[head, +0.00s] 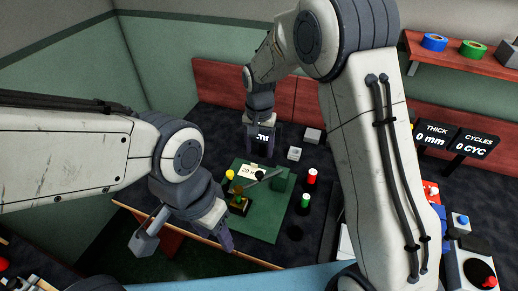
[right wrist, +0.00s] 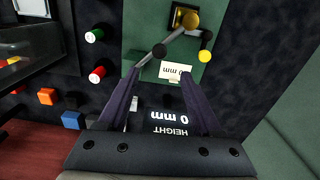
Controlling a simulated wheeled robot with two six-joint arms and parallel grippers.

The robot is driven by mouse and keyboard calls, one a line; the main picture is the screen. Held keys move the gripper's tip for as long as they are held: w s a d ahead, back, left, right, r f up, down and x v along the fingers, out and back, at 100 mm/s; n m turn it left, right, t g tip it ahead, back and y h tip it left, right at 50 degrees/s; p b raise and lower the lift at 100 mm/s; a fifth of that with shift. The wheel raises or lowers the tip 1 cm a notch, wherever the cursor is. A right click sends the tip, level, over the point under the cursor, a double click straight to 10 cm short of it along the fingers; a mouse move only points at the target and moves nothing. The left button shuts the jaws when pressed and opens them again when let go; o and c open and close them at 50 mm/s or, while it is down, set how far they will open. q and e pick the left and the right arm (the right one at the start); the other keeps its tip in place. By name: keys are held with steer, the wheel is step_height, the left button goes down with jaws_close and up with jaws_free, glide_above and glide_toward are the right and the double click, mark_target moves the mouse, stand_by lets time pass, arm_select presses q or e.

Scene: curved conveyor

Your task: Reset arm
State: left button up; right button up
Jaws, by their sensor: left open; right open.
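My left gripper (head: 186,244) is open and empty in the head view, with its fingers spread, left of and in front of the green mat (head: 268,222). My right gripper (head: 262,148) is open at the far side of the mat. Its two dark fingers also show in the right wrist view (right wrist: 160,90), spread with nothing held between them. A black height display (right wrist: 170,122) reading 0 mm lies in line with the space between these fingers. I cannot tell whether the fingers touch it. My right arm's large white link hides part of the table.
On the mat are a white card (head: 248,171), a brass piece (head: 239,203) and a green block (head: 283,181). Thickness and cycles displays (head: 453,139) and a red shelf (head: 462,57) are further right.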

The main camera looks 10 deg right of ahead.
steer(key=s+a+r+n, duration=0.45)
steer(key=s+r, duration=0.25)
steer(key=s, duration=0.5)
steer(key=s+d+r+n+y, duration=0.1)
steer(key=s+n, duration=0.6)
steer(key=s, duration=1)
steer(key=shift+s+d+r, duration=0.15)
steer(key=shift+d+r, duration=0.55)
